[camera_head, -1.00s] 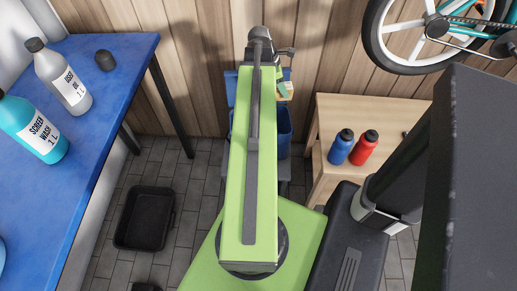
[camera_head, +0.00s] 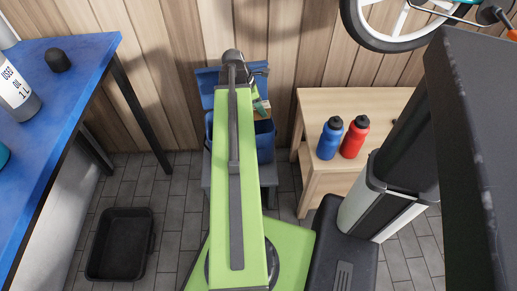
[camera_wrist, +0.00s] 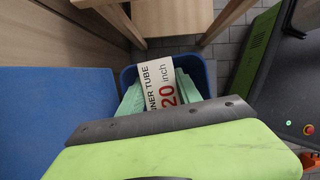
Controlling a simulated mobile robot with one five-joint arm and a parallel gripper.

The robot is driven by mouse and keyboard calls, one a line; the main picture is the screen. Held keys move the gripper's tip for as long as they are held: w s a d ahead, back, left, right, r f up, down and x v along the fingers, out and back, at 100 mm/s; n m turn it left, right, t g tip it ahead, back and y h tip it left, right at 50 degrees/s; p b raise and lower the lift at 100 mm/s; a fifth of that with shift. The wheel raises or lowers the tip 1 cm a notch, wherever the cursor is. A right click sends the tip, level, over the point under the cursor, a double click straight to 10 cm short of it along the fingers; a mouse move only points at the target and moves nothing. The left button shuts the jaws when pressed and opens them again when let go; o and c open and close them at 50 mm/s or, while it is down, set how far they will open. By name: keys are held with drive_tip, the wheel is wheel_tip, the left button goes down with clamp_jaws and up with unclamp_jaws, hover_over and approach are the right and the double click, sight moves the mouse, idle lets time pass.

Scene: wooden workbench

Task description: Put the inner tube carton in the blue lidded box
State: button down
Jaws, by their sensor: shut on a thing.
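In the head view the box (camera_head: 265,142) stands by the wall, partly hidden by my arm. Its raised lid (camera_head: 207,78) leans at the wall side. I cannot tell how deep the carton sits.
A wooden table (camera_head: 340,103) with a blue bottle (camera_head: 329,140) and a red bottle (camera_head: 354,138) stands right of the box. A blue workbench (camera_head: 60,110) is at left. A black tray (camera_head: 121,245) lies on the tiled floor. A bicycle wheel (camera_head: 400,45) hangs at upper right.

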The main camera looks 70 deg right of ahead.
wheel_tip(320, 180, down, 22)
drive_tip(key=b, duration=2)
drive_tip(key=shift+b, duration=0.35)
drive_tip(key=shift+r, duration=0.2)
drive_tip(key=shift+f, duration=0.2)
drive_tip(key=c, duration=0.8)
unclamp_jaws()
drive_tip(key=shift+c, duration=0.2)
drive_tip(key=shift+r, duration=0.1)
drive_tip(key=p+v, duration=1.1)
drive_tip(key=v, duration=0.1)
drive_tip(key=shift+r+p, duration=0.15)
drive_tip(key=shift+p, duration=0.2)
